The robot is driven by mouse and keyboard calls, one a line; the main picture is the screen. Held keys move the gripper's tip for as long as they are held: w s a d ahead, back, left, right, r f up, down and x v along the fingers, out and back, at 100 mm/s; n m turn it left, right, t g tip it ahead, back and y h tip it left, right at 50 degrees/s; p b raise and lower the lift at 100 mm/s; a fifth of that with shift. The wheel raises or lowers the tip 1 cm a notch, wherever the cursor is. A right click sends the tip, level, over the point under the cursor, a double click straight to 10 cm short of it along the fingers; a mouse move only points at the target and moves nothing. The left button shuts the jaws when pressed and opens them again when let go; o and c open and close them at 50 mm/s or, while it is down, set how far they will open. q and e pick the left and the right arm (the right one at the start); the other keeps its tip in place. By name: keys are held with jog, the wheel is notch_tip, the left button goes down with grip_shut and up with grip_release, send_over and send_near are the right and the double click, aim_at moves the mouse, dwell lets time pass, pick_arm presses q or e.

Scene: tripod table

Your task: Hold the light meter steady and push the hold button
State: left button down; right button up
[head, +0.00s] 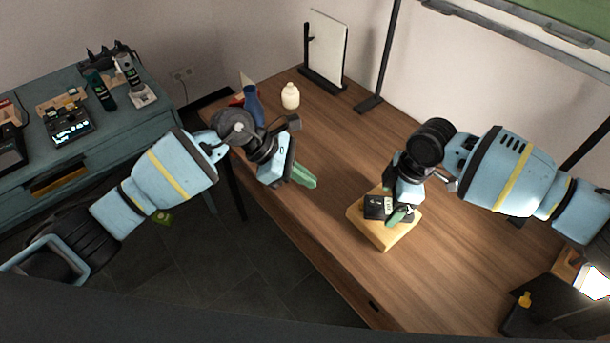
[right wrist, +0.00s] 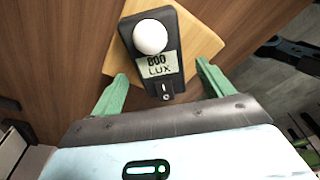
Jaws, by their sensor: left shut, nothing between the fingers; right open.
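The light meter (right wrist: 178,80) is a black box with a white dome, a display reading 800 LUX and a small light-coloured button (right wrist: 165,90) below it. It lies on a light wooden block (head: 383,236) on the table; in the head view the meter (head: 374,207) is partly hidden by my right gripper. My right gripper (head: 397,217) is open, with its green fingers apart near the meter's lower end, one on each side in the right wrist view (right wrist: 162,85). My left gripper (head: 305,178) is shut and empty, above the table's front edge, left of the block.
A blue vase (head: 254,106) and a cream bottle (head: 290,96) stand at the back left of the brown table (head: 345,150). A white panel (head: 328,47) and a dark stand pole (head: 384,60) are behind. The table between my grippers is clear.

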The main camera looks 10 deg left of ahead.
notch_tip(320, 180, up, 11)
jog(key=d, duration=0.1)
jog(key=shift+d, duration=0.3)
jog(key=shift+a+f, duration=0.1)
jog(key=shift+f, duration=0.05)
